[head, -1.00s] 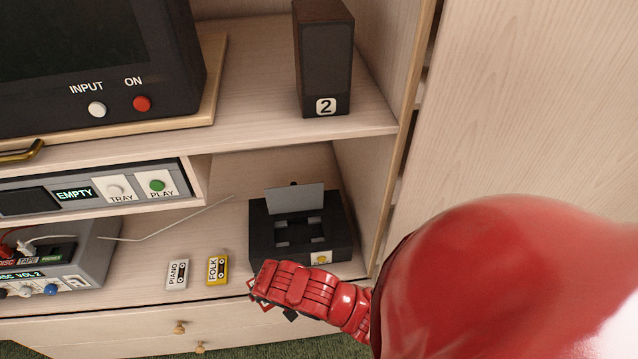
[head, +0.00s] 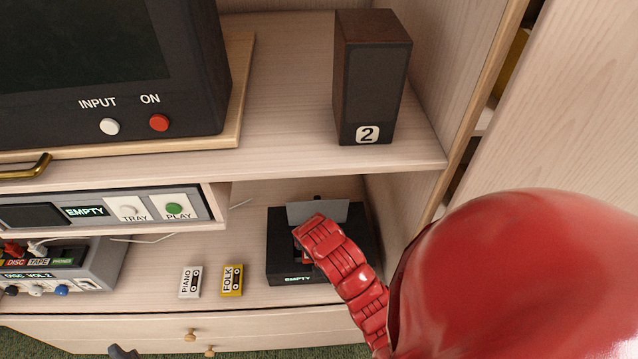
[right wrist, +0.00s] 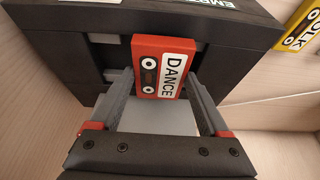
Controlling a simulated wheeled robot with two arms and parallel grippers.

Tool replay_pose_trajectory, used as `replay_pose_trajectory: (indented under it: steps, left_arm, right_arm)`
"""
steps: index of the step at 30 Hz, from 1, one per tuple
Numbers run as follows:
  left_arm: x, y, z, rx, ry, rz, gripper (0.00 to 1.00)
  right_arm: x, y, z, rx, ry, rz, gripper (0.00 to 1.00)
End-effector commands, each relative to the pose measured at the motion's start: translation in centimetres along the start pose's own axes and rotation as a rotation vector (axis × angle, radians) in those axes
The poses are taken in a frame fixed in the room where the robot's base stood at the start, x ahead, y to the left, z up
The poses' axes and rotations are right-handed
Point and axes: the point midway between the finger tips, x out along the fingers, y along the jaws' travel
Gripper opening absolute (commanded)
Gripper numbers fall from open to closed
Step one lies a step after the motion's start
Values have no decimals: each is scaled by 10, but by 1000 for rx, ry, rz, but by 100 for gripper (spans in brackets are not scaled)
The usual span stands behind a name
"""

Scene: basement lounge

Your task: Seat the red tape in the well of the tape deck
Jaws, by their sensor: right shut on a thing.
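The red tape (right wrist: 148,62), labelled DANCE, is between the fingertips of my right gripper (right wrist: 160,82) in the right wrist view. That gripper is shut on it. The tape is over the well side of the black tape deck (right wrist: 62,45); I cannot tell whether it touches the well floor. In the head view the tape deck (head: 285,230) stands on the lower shelf with its grey lid (head: 332,212) raised, and my red right hand covers most of the well. A dark tip at the bottom left, perhaps my left gripper (head: 122,352), is mostly out of view.
A white PIANO tape (head: 190,282) and a yellow FOLK tape (head: 232,281) lie left of the deck. The deck's front display reads EMPTY (head: 298,280). The upper shelf with speaker 2 (head: 370,80) overhangs behind, and a side wall is close on the right.

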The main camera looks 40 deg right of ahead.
Motion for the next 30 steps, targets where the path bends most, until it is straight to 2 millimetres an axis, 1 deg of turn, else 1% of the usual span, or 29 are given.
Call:
replay_pose_trajectory:
  steps: [1, 2, 6, 10, 15, 17, 27, 28, 30]
  left_arm:
    - [6, 0, -1, 0, 0, 0, 50]
    - [7, 0, -1, 0, 0, 0, 50]
    - [8, 0, -1, 0, 0, 0, 50]
    - [11, 0, -2, 0, 0, 0, 50]
    - [18, -1, -3, 0, 0, 0, 50]
    - [18, -1, -3, 0, 0, 0, 50]
    - [15, -1, -3, 0, 0, 0, 50]
    - [15, -1, -3, 0, 0, 0, 50]
    - [16, -1, -3, 0, 0, 0, 50]
  right_arm:
    - [0, 9, -8, 3, 2, 1, 23]
    - [2, 12, -11, 2, 3, 0, 23]
    - [9, 21, -16, 0, 1, -1, 23]
    - [15, 21, -14, -3, 3, -3, 23]
    - [35, 21, -5, -3, 0, -2, 23]
    - [40, 21, -3, -3, 0, -2, 23]
    - [45, 21, -2, -1, 3, -3, 23]
    - [45, 21, -2, -1, 4, -3, 81]
    - [44, 21, -2, -2, 4, -3, 93]
